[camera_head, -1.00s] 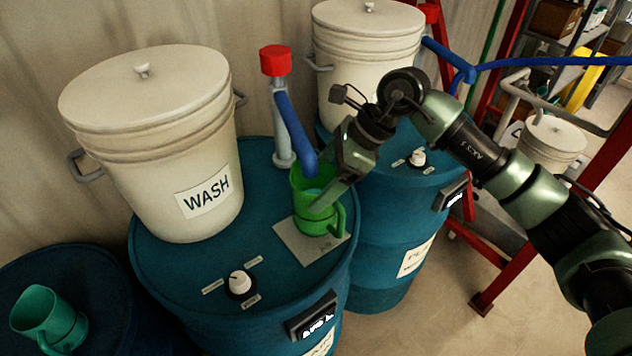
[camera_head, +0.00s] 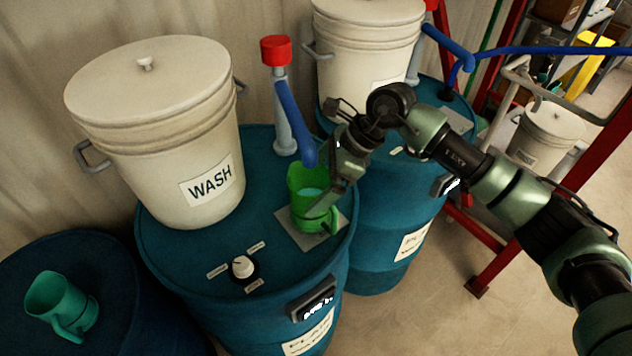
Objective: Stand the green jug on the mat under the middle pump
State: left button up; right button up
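The green jug (camera_head: 300,205) is upright at the grey mat (camera_head: 296,238) on the middle blue drum, with its mouth below the blue spout of the middle pump (camera_head: 292,105). A pale blue surface shows inside it. I cannot tell whether its base fully touches the mat. My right gripper (camera_head: 328,188) reaches in from the right and is shut on the jug. One finger lies over its right side near the handle; the other finger is mostly hidden. My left gripper is not in view.
A white WASH bucket (camera_head: 155,130) stands behind left on the same drum (camera_head: 200,250), with a knob (camera_head: 242,267) in front. A teal jug (camera_head: 62,305) stands on the left drum. Another white bucket (camera_head: 365,60) stands on the right drum (camera_head: 375,250). Red frame posts (camera_head: 590,180) stand at the right.

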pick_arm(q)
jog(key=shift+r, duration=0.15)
pick_arm(e)
jog(key=shift+r, duration=0.15)
pick_arm(q)
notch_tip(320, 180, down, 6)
jog(key=b, duration=0.5)
jog(key=shift+b, duration=0.3)
pick_arm(e)
jog(key=v, duration=1.2)
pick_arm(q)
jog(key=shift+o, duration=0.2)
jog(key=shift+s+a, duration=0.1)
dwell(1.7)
